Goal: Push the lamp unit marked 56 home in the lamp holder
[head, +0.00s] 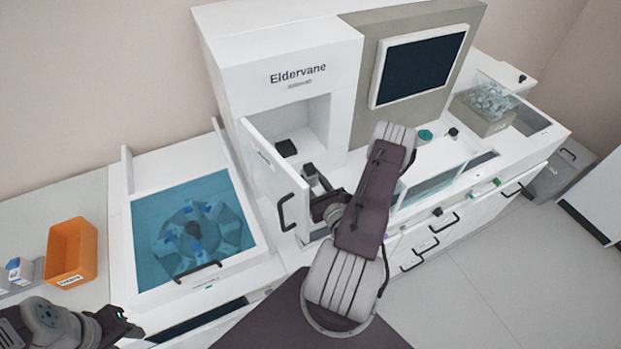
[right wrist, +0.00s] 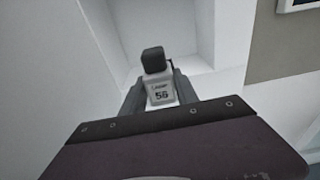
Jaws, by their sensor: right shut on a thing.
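The lamp unit marked 56 (right wrist: 161,92) is a small pale block with a dark label. It sits between the two fingers of my right gripper (right wrist: 150,95), which is shut on it. In the head view the lamp unit (head: 311,175) is at the mouth of a white recess (head: 308,125), behind the open door (head: 275,185). A dark block (head: 286,147) stands deeper in the recess; I cannot tell if it is the lamp holder. Whether the lamp unit touches anything there is hidden. My left gripper (head: 127,323) is open and empty at the lower left.
The open door stands close left of my right gripper. A blue-lidded bay (head: 195,230) is to the left, with an orange bin (head: 71,252) beyond it. A dark screen (head: 418,64) is above right. A clear box of tubes (head: 488,102) stands at the right.

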